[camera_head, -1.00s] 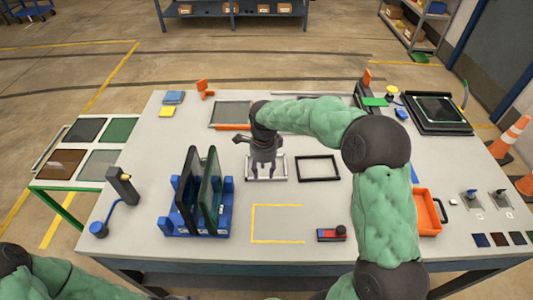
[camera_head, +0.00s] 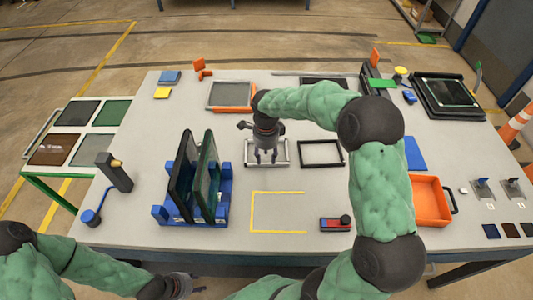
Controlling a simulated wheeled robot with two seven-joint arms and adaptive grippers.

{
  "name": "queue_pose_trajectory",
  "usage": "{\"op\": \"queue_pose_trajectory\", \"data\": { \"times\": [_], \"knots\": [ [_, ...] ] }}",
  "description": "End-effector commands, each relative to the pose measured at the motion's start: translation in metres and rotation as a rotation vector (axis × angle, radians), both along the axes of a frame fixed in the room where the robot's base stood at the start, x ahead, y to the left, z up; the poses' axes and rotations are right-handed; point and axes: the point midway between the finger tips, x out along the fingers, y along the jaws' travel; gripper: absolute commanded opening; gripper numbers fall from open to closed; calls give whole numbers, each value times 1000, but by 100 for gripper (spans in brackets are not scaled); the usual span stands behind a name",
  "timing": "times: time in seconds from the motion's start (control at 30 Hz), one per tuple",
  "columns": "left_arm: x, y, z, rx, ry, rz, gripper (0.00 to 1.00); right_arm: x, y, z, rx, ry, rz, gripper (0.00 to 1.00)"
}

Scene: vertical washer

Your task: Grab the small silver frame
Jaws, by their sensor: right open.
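The small silver frame (camera_head: 248,153) lies flat on the table, left of a black frame of similar size. My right gripper (camera_head: 266,158) points down over the middle of the silver frame with its fingers spread; it is open, and I cannot tell whether a fingertip touches the frame. The gripper body hides part of the frame's far side. My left gripper (camera_head: 188,287) is low at the front, below the table's front edge, and too small and partly cut off to tell its opening.
The black frame (camera_head: 320,142) lies close on the right. A blue rack (camera_head: 223,200) holding upright dark panels stands left of my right gripper. Behind is a grey-framed panel (camera_head: 231,95) on an orange piece. An orange tray (camera_head: 429,203) sits right. The yellow-marked area (camera_head: 278,192) is clear.

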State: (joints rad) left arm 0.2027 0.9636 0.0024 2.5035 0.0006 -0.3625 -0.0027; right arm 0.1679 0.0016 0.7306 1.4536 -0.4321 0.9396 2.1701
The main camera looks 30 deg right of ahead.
Motion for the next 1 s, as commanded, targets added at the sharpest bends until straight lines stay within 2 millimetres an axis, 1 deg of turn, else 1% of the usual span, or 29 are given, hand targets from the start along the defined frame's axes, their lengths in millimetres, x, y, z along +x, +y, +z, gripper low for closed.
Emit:
{"op": "queue_pose_trajectory", "data": {
  "times": [0.03, 0.2, 0.3, 0.47, 0.5, 0.57, 0.6, 0.63, 0.67, 1.0],
  "knots": [
    [0, 0, -6, 0, 0, 0, 40, -1, 1, -11, 1, 3, 1, 42],
    [0, 0, -15, 0, 0, 0, 40, -1, 2, -34, 1, 3, 1, 42],
    [0, 0, -16, 0, 0, 0, 40, -1, 2, -39, 0, 2, 1, 42],
    [0, 0, -15, 0, 0, 0, 40, -1, 2, -38, 0, 1, 1, 42],
    [0, 0, -15, 0, 0, 0, 40, -1, 2, -38, 0, 1, 1, 40],
    [0, 0, -15, 0, 0, 0, 40, -1, 2, -38, 0, 1, 1, 23],
    [0, 0, -15, 0, 0, 0, 40, -1, 2, -38, 0, 1, 1, 11],
    [0, 0, -15, 0, 0, 0, 40, -1, 2, -38, 0, 1, 1, 3],
    [0, 0, -15, 0, 0, 0, 40, -1, 2, -38, 0, 1, 1, 0],
    [0, 0, -15, 0, 0, 0, 40, -1, 2, -38, 0, 1, 1, 0]
  ]
}}
